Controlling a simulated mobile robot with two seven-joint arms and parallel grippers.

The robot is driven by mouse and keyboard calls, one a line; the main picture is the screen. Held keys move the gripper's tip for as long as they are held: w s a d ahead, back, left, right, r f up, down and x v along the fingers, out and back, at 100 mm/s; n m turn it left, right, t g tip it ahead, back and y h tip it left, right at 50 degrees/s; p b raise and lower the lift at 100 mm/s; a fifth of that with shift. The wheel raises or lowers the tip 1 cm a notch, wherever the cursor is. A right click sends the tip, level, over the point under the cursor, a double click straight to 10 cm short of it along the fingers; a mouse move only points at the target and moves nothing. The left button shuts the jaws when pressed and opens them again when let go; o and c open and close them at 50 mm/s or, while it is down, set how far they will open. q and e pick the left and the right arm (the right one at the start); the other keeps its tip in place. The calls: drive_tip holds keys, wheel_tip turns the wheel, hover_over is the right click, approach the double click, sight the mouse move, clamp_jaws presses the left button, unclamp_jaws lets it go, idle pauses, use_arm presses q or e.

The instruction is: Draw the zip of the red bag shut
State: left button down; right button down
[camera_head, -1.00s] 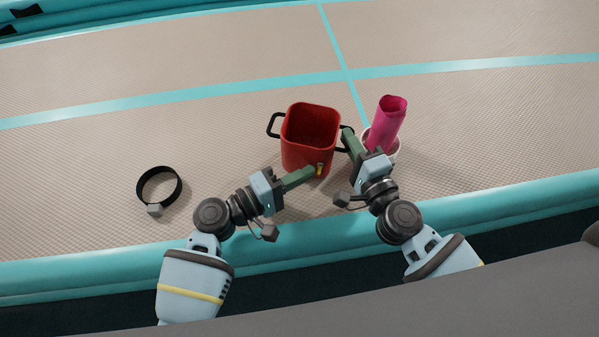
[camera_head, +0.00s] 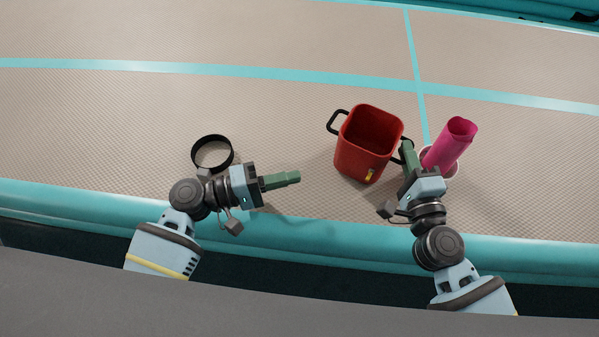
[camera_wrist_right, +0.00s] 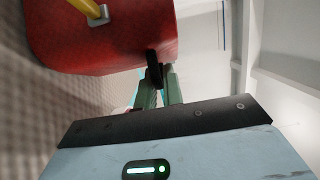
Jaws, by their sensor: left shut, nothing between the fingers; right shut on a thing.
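The red bag (camera_head: 350,164) stands upright on the mat, its wide top open. It has a black handle on its left (camera_head: 333,121) and another on its right (camera_wrist_right: 153,66). A yellow zip tab (camera_head: 371,175) shows low on the near side; the right wrist view shows a yellow strip (camera_wrist_right: 86,8) with a grey metal piece on it. My right gripper (camera_head: 406,147) is shut on the right handle, beside the bag; its fingers (camera_wrist_right: 158,84) show in the right wrist view. My left gripper (camera_head: 297,177) is shut and empty, left of the bag and apart from it.
A pink cylinder (camera_head: 450,144) leans in a white round holder (camera_head: 453,171) just right of my right gripper. A teal inflated edge (camera_head: 300,229) runs along the front. The mat behind the bag is clear.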

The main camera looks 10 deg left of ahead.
drive_tip(key=shift+f, duration=0.15)
drive_tip(key=c, duration=1.5)
unclamp_jaws()
drive_tip(key=shift+o, duration=0.2)
drive_tip(key=shift+s, duration=0.15)
drive_tip(key=v, duration=1.1)
drive_tip(key=shift+s+d, duration=0.1)
drive_tip(key=shift+s, duration=0.3)
